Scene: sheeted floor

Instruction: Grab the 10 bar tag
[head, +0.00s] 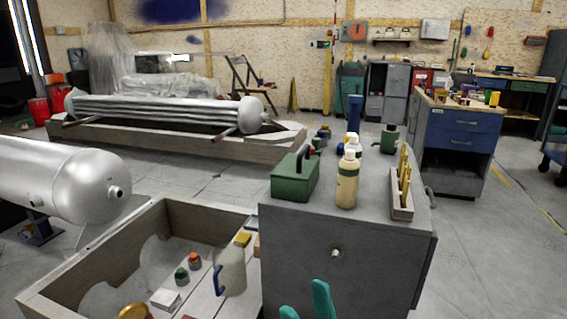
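I cannot make out any tag marked 10 bar; no lettering is readable at this size. A small white flat piece (165,299) lies in the wooden crate (92,262) at lower left, but I cannot tell what it is. My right gripper (305,299) shows as two teal fingertips at the bottom edge, in front of the grey cabinet (300,250). The fingertips stand apart, with nothing visible between them; the rest of the gripper is cut off. My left gripper is not in view.
On the cabinet top stand a green toolbox (294,182), a cream bottle (347,182) and a narrow tray (402,207) of brass-coloured rods. The crate holds small capped items and a jug (231,272). Floor right of the cabinet is clear.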

